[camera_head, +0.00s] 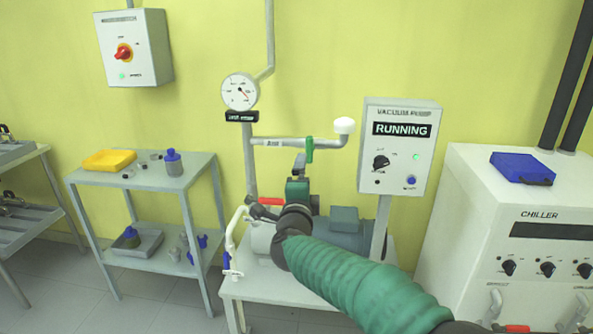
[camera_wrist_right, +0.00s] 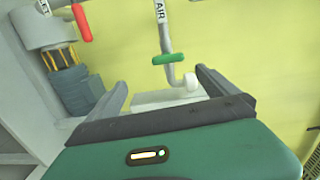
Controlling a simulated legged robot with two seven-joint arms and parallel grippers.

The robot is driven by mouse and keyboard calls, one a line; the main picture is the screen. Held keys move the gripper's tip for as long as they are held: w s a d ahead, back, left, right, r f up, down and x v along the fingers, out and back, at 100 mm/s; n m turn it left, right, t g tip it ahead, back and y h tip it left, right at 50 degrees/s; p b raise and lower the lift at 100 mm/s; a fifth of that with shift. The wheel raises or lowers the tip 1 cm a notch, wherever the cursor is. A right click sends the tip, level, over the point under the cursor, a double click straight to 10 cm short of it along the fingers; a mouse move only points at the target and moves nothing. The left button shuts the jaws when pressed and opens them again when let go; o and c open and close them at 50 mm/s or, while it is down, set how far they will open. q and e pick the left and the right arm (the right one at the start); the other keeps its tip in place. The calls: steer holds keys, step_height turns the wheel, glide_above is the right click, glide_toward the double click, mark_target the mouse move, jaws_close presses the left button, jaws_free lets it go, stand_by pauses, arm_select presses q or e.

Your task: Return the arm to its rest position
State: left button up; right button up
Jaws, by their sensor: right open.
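My right arm enters the head view from the lower right, in a green sleeve. My right gripper (camera_head: 299,165) is in front of the vacuum pump (camera_head: 345,236) and hides part of it. In the right wrist view the gripper (camera_wrist_right: 163,88) has its two fingers spread, with nothing held between them. A green valve handle (camera_wrist_right: 170,59) and a white pipe end (camera_wrist_right: 190,81) show beyond the fingers. The same green handle (camera_head: 309,149) is on the pipe above my gripper in the head view. My left gripper is not in view.
The vacuum pump panel (camera_head: 400,145) reads RUNNING. A white chiller (camera_head: 530,225) with a blue case (camera_head: 522,168) on top stands at right. A grey cart (camera_head: 200,170) with a yellow tray (camera_head: 109,160) and a blue-capped bottle (camera_head: 173,162) stands at left. A red handle (camera_head: 270,201) is beside my gripper.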

steer(key=s+d+f+n+g+y, duration=0.2)
steer(key=s+f+n+g, duration=0.2)
steer(key=s+f+n, duration=0.5)
steer(key=s+d+f+n+g+y, duration=0.25)
steer(key=s+f+n, duration=0.3)
steer(key=f, duration=0.55)
steer(key=s+d+f+n+g+h, duration=0.15)
steer(key=s+d+f+g, duration=0.35)
steer(key=s, duration=0.6)
steer(key=s+d+f+n+g, duration=0.3)
steer(key=s+f, duration=0.4)
steer(key=s, duration=0.4)
steer(key=w+r+p+v, duration=0.1)
steer(key=w+p+v, duration=0.2)
steer(key=p+v, duration=1.9)
steer(key=shift+d+p, duration=0.15)
steer(key=shift+p, duration=0.55)
steer(key=shift+w+r+g, duration=0.1)
steer(key=shift+r+g, duration=0.05)
steer(key=shift+g, duration=0.1)
